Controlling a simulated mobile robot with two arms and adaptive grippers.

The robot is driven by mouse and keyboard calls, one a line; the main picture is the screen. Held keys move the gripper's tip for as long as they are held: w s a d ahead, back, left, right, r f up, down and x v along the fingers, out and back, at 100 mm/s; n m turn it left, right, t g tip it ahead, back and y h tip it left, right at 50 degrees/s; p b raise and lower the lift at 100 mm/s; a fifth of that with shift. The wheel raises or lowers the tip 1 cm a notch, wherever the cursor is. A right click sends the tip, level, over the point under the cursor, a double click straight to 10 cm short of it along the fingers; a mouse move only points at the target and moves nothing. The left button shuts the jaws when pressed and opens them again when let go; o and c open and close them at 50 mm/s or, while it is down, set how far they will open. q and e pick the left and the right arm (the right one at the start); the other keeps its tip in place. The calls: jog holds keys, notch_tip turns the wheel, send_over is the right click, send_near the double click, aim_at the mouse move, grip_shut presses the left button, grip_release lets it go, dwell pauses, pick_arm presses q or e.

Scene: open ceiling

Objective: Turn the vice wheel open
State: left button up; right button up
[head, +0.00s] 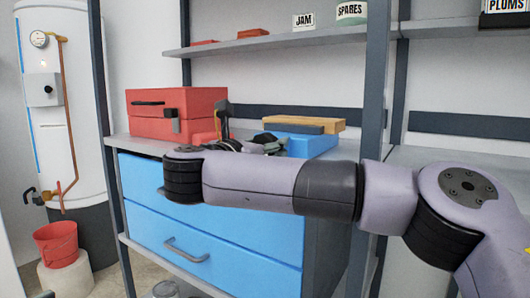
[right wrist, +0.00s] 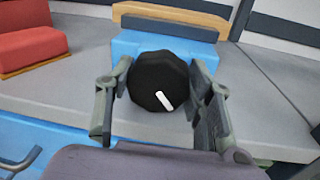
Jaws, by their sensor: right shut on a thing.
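The vice wheel (right wrist: 158,80) is a black, many-sided knob with a white mark slanting from upper left to lower right on its face, in the right wrist view. My right gripper (right wrist: 160,68) has one finger at each side of the wheel and is shut on it. Behind the wheel is the blue vice body (right wrist: 125,46), with a dark grey block and a wooden bar on top. In the head view the vice (head: 318,145) stands on the bench, and my right arm partly hides my right gripper (head: 262,144) and the wheel. My left gripper is not in view.
A red toolbox (head: 180,104) stands left of the vice on the grey bench top (right wrist: 75,75). Blue drawers (head: 150,220) are below. A shelf (head: 250,44) with jars runs above. A boiler (head: 65,110) and a red bucket (head: 57,246) are at far left.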

jog(key=n, duration=0.4)
jog(key=shift+b, duration=0.4)
jog(key=shift+n+g, duration=0.3)
jog(key=shift+n, duration=0.1)
jog(key=o, duration=0.9)
jog(key=shift+a, duration=0.1)
jog(key=v, duration=1.2)
